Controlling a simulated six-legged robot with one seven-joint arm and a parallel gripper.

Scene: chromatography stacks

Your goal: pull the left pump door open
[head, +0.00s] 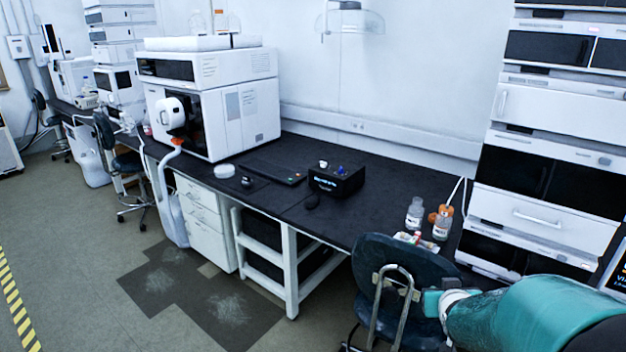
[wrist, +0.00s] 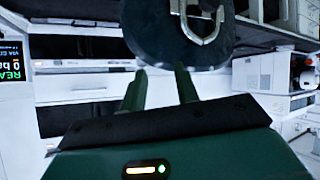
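The instrument stack stands at the right in the head view. It has a pair of dark doors (head: 512,172) side by side with slim handles near their meeting edge; I cannot tell for sure which panel is the left pump door. All doors I see there look closed. My gripper (wrist: 160,69) shows two green fingers standing apart with nothing between them. In the head view my teal arm comes in from the lower right, and its end is below and in front of the stack, apart from the doors. Part of the stack also shows at the left of the wrist view (wrist: 85,65).
A dark chair (head: 405,275) stands close beside my arm's end, and its back (wrist: 215,30) fills the upper wrist view. Bottles (head: 414,214) stand on the black bench (head: 390,195) left of the stack. A large white instrument (head: 240,110) stands farther left. Floor is free at the lower left.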

